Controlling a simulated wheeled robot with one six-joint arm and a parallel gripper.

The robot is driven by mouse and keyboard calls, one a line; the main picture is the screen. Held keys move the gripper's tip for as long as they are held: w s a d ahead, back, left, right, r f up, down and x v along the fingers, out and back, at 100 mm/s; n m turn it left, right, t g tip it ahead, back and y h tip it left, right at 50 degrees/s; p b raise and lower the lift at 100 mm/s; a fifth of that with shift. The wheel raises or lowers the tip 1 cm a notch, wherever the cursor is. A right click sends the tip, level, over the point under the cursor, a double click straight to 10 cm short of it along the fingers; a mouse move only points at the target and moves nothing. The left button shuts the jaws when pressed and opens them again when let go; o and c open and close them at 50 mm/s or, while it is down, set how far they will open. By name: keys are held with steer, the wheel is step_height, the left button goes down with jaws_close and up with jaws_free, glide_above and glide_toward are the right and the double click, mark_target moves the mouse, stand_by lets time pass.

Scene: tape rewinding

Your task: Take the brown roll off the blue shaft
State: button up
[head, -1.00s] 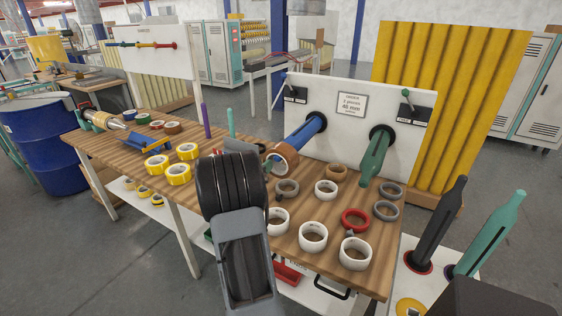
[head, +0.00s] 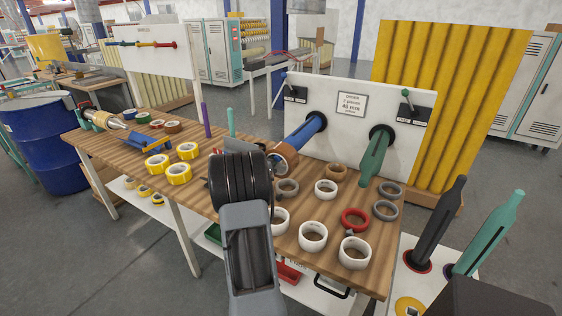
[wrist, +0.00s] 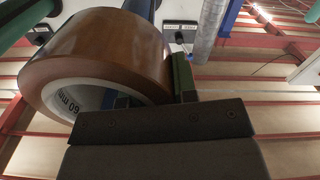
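The brown roll (head: 285,157) sits at the free end of the blue shaft (head: 307,131), which sticks out from the white panel. In the wrist view the brown roll (wrist: 115,50) is large and close, with a white core marked 60 mm. My gripper (wrist: 153,92) is right at the roll. One dark finger stands at the core opening and a green finger stands at the roll's right outer side, with the roll's wall between them. Whether they press on it is not clear. In the head view my wrist hides the fingers.
A green shaft (head: 376,158) sticks out to the right of the blue one. White rolls (head: 313,236), a red roll (head: 355,220) and grey rolls lie on the wooden table (head: 340,272). Yellow rolls (head: 178,172) lie to the left. A purple post (head: 206,120) stands behind.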

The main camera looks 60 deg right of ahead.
mark_target(270, 151)
jaws_close()
steer(key=shift+r, duration=0.55)
step_height(270, 151, up, 2)
steer(key=shift+r, duration=0.15)
steer(key=a, duration=1.8)
steer(key=shift+b, duration=0.4)
steer(key=shift+w, duration=0.1)
